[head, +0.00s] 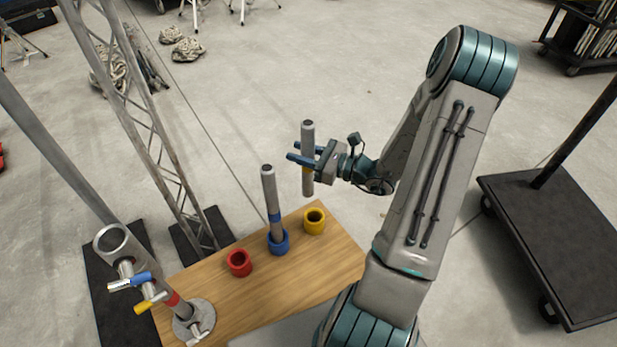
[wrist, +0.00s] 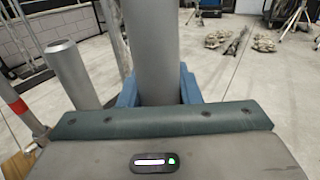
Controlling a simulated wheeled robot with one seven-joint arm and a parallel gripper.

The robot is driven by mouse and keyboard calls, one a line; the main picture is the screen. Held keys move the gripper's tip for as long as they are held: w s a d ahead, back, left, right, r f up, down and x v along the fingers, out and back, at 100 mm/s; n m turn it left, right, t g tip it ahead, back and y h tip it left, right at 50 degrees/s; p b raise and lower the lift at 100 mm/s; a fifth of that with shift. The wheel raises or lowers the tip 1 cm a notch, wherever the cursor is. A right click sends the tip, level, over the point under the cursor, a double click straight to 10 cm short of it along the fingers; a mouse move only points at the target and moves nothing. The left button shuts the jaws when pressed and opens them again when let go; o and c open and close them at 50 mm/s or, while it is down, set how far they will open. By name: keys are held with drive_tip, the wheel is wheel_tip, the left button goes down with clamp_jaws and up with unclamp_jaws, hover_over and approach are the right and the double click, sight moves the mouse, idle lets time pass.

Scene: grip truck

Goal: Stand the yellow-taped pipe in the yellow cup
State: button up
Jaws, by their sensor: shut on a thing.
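My gripper (head: 304,158) is shut on a grey pipe (head: 308,143) and holds it upright in the air, above and a little behind the yellow cup. A bit of yellow tape shows on this pipe just below the fingers. The held pipe (wrist: 152,45) also fills the middle of the wrist view, between the blue fingers. The yellow cup (head: 314,221) stands at the right end of the wooden board, and its opening looks empty. The pipe's lower end is apart from the cup.
A blue-taped pipe (head: 269,190) stands slightly tilted in the blue cup (head: 278,243), left of the yellow cup. An empty red cup (head: 239,262) stands further left. A holder tube (head: 110,243) with coloured handles and a red-taped pipe are at the wooden board's (head: 290,285) left end.

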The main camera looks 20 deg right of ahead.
sight(309, 185)
drive_tip(key=shift+s+d+f+g+b, duration=0.1)
drive_tip(key=shift+s+d+f+b, duration=0.1)
drive_tip(key=shift+f+b, duration=0.3)
drive_tip(key=shift+s+d+f+g+b, duration=0.1)
drive_tip(key=shift+s+d+f+b, duration=0.25)
drive_tip(key=shift+f, duration=0.3)
drive_tip(key=shift+s+d+f+g+b, duration=0.1)
drive_tip(key=shift+f+b, duration=0.4)
drive_tip(key=shift+f, duration=0.15)
wheel_tip(309, 185, down, 4)
drive_tip(key=b, duration=0.4)
drive_tip(key=shift+f, duration=0.1)
drive_tip(key=shift+f+b, duration=0.25)
drive_tip(key=shift+b, duration=0.1)
drive_tip(key=shift+f+b, duration=0.7)
drive_tip(key=shift+f, duration=1)
